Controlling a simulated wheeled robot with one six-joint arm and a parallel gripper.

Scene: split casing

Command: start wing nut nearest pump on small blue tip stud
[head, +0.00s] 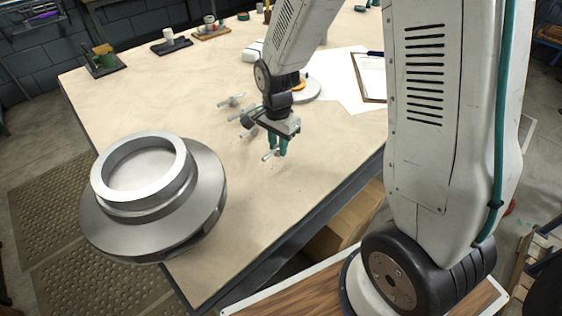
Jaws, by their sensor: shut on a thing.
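My gripper (277,150) has green fingers and is shut on a small silver wing nut (268,155), just above the bench. The fingers partly hide it. More silver wing nuts (232,100) lie on the bench behind and left of my gripper, with another beside the wrist (249,132). The large grey metal pump casing (150,210), with a raised round collar, stands at the left, apart from my gripper. I cannot make out a small blue tip stud in the head view.
The pale bench top (200,275) is clear between the casing and my gripper. Papers and a clipboard (371,77) lie behind on the right. A round white and yellow object (303,88) is behind my wrist. Small trays (172,46) stand along the far edge.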

